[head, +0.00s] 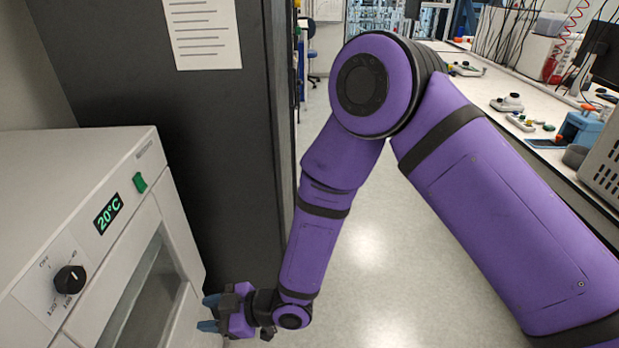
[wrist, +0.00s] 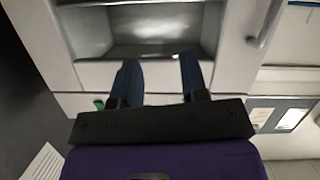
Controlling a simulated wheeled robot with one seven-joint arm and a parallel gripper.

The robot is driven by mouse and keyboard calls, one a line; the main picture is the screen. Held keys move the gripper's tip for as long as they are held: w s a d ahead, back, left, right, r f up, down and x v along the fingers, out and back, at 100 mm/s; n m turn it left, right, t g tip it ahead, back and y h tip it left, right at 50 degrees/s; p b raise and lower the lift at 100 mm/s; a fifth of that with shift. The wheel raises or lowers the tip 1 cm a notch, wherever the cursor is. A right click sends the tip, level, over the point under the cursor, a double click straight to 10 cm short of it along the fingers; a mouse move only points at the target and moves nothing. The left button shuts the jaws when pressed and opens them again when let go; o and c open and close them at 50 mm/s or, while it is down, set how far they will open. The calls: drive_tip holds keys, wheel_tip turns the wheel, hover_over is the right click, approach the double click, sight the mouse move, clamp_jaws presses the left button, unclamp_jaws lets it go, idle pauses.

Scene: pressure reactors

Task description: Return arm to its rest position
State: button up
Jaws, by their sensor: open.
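My purple arm reaches from the right edge of the head view, up to an elbow and then down to the left. My gripper (head: 209,313) is low, close in front of the white oven-like unit (head: 85,175) at the left. Its two blue fingers point toward the unit's front. In the wrist view, my gripper (wrist: 158,75) has its fingers spread apart with nothing between them. Beyond them is a recessed opening or window (wrist: 150,35) in a pale front. I cannot tell whether the fingers touch the unit.
A dark cabinet (head: 190,130) with a paper sheet (head: 203,32) stands behind the unit. The unit has a black knob (head: 70,279), a green switch (head: 140,182) and a 20°C display (head: 108,213). A cluttered white bench (head: 480,92) is at the right. The floor (head: 375,270) between is clear.

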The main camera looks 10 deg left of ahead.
drive_tip(key=w+d+r+m+t+h, duration=0.2)
drive_tip(key=w+d+r+t, duration=0.1)
drive_tip(key=w+d+r, duration=0.5)
drive_tip(key=w+d+r+m+t+h, duration=0.2)
drive_tip(key=w+d+r+t, duration=0.15)
drive_tip(key=w+r, duration=0.45)
drive_tip(key=w+d+r+m+t+h, duration=0.2)
drive_tip(key=w+d+r+m+h, duration=0.15)
drive_tip(key=d+r, duration=0.45)
drive_tip(key=w+d+r+m+t+h, duration=0.2)
drive_tip(key=w+d+r, duration=0.25)
drive_tip(key=d, duration=0.65)
drive_tip(key=s+d+r+m+h, duration=0.2)
drive_tip(key=s+d+r+m, duration=0.15)
drive_tip(key=d, duration=0.55)
drive_tip(key=s+d+r+m+h, duration=0.25)
drive_tip(key=s+d+r, duration=0.2)
drive_tip(key=d, duration=0.45)
drive_tip(key=s+d+r+m+g, duration=0.1)
drive_tip(key=s+d+m, duration=0.2)
drive_tip(key=s+d, duration=0.2)
drive_tip(key=s+d+r+m+g, duration=0.1)
drive_tip(key=s+d+r+m, duration=0.1)
drive_tip(key=s, duration=0.8)
drive_tip(key=d+m, duration=0.1)
drive_tip(key=d, duration=0.1)
drive_tip(key=shift+s+d+r+m, duration=0.2)
drive_tip(key=shift+s+d+m, duration=0.05)
drive_tip(key=shift+d+m, duration=0.1)
drive_tip(key=shift+g, duration=0.25)
